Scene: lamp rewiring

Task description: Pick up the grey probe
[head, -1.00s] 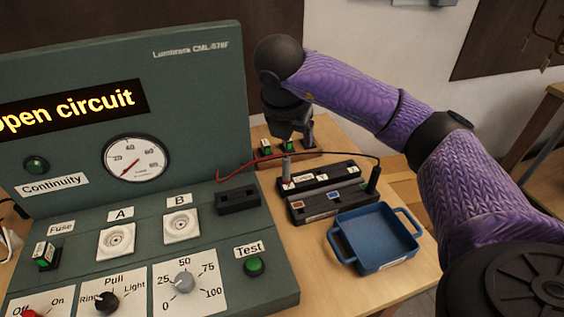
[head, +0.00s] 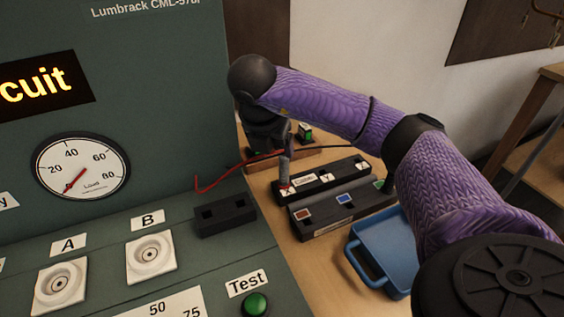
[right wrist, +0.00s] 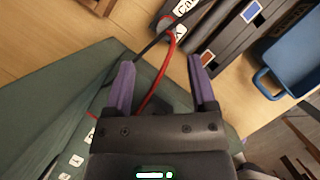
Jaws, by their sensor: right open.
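The grey probe (head: 284,170) stands upright in the rear black holder (head: 325,179), with a red lead at its top. In the right wrist view the grey probe (right wrist: 166,24) is seen from above, just beyond the fingertips, and its red lead runs back between the fingers. My right gripper (head: 274,146) is open and empty, close behind and above the probe in the head view. In the right wrist view its two purple fingers (right wrist: 161,63) are spread apart and do not touch the probe. My left gripper is not in view.
The green test panel (head: 150,60) stands at left, with a small black block (head: 225,216) on its ledge. A front black holder (head: 345,207) and a blue tray (head: 385,255) lie right of it. A black lead runs behind the probe. Small green-lit parts (head: 305,133) sit behind.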

